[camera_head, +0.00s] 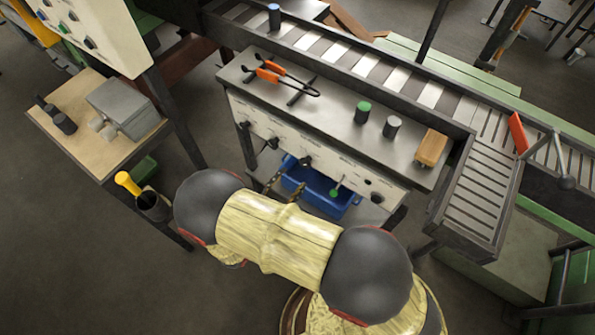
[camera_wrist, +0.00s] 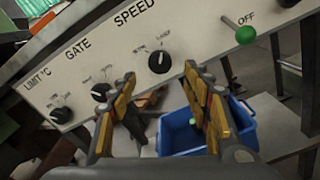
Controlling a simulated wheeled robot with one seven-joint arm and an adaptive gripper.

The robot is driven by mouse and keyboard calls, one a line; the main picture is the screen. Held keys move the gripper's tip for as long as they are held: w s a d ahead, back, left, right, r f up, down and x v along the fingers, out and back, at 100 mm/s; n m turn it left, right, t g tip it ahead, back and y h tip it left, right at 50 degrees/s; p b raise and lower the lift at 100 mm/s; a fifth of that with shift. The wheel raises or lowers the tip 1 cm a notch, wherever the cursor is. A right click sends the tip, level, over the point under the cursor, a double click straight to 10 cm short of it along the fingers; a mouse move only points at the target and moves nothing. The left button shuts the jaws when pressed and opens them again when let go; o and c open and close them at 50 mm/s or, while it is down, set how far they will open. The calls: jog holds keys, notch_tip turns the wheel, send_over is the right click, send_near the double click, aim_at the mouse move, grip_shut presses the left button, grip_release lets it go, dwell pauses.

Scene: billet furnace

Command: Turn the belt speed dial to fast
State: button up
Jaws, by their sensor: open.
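The belt speed dial (camera_wrist: 159,62) is a round black knob with a white mark under the word SPEED on the pale front panel (camera_wrist: 205,45). The mark points roughly upward in the wrist view; the small position labels are too blurred to read surely. In the head view the dial (camera_head: 305,160) is the third knob from the left. My gripper (camera_wrist: 160,80) is open and empty, with yellow-padded fingers. In the wrist view the dial shows between and just beyond the fingertips, with no clear contact. In the head view my gripper (camera_head: 285,184) is just below the panel, left of the dial.
The gate knob (camera_wrist: 101,92) and limit knob (camera_wrist: 60,115) sit left of the dial. A green-ended lever (camera_wrist: 244,35) juts out to its right. A blue bin (camera_head: 318,188) is below the panel.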

jog(key=v, duration=0.5)
jog(key=shift+a, duration=0.1)
jog(key=shift+f, duration=0.1)
dwell(0.4)
